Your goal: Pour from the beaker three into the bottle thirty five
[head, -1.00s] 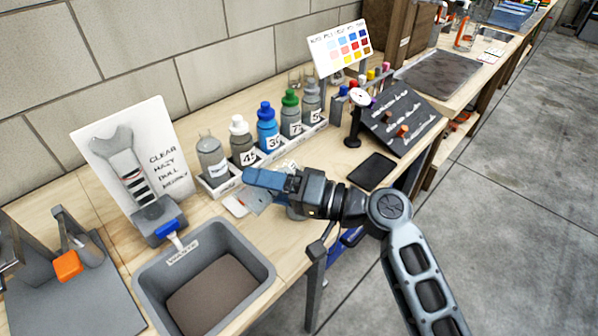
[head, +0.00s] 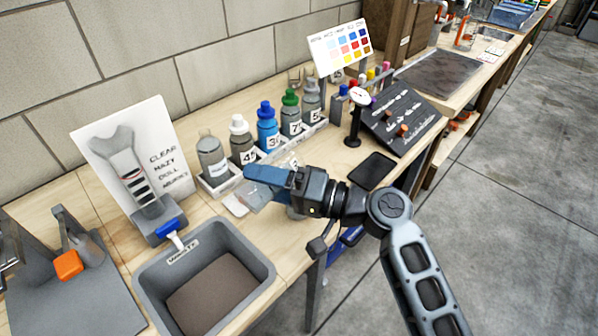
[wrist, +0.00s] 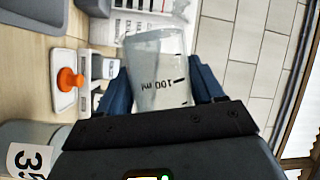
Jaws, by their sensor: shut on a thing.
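My gripper (head: 262,178) is shut on a clear beaker (wrist: 160,70) marked 100 ml. Its blue fingers sit on both sides of the beaker in the wrist view. In the head view the beaker (head: 256,198) hangs just below the fingers, above the bench. A grey round container (wrist: 30,150) with a label that seems to read 35 shows at the lower left of the wrist view. In the head view a grey container (head: 294,213) shows below my gripper, mostly hidden by it, with its label out of sight.
A white rack (head: 222,189) of several numbered bottles stands behind my gripper. A grey waste bin (head: 262,262) is at the front left. A white square with an orange knob (wrist: 68,80) lies close by. A sign (head: 172,140), a dark pad (head: 371,171) and a dial stand are around.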

